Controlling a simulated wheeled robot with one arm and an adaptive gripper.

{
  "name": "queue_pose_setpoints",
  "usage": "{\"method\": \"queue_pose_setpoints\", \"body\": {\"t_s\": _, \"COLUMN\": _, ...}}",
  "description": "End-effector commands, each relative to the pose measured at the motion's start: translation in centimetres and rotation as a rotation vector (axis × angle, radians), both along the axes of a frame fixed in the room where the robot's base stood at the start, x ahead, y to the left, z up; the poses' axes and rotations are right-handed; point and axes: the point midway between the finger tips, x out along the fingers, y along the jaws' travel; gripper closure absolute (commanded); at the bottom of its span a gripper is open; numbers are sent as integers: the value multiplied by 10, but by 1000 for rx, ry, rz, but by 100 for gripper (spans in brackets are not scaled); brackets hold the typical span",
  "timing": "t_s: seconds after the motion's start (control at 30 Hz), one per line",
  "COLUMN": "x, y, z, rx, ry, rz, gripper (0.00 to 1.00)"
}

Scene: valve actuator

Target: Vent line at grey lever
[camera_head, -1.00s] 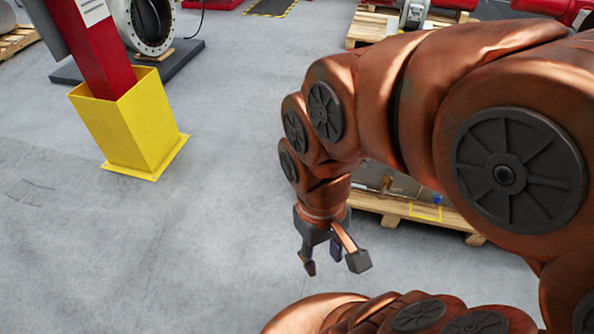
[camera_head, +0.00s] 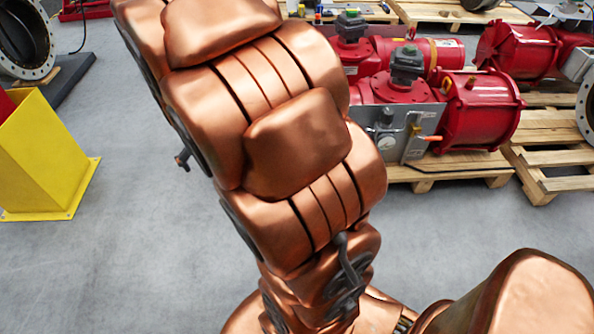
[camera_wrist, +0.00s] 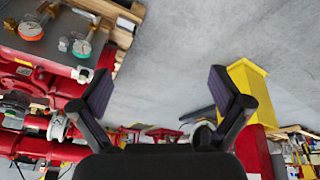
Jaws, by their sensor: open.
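In the head view, red valve actuators stand on pallets at the right. The nearer one (camera_head: 480,105) has a grey panel (camera_head: 412,125) with a round gauge (camera_head: 387,143) and an orange handle (camera_head: 428,138). I cannot make out a grey lever for certain.
A yellow post base (camera_head: 40,155) stands at the left in the head view. A flanged valve (camera_head: 25,40) is behind it. Wooden pallets (camera_head: 545,150) lie at the right.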

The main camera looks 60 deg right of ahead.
Motion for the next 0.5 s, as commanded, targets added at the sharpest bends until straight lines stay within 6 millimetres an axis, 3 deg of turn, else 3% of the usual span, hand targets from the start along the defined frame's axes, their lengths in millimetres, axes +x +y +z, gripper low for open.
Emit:
{"method": "queue_pose_setpoints", "body": {"t_s": 0.03, "x": 13, "y": -19, "z": -28, "rx": -15, "ry": -21, "rz": -24, "gripper": 0}}
{"method": "queue_pose_setpoints", "body": {"t_s": 0.3, "x": 77, "y": -116, "z": -107, "rx": -124, "ry": -186, "rz": -110, "gripper": 0}}
{"method": "queue_pose_setpoints", "body": {"t_s": 0.5, "x": 107, "y": -187, "z": -170, "rx": -202, "ry": -300, "rz": -160, "gripper": 0}}
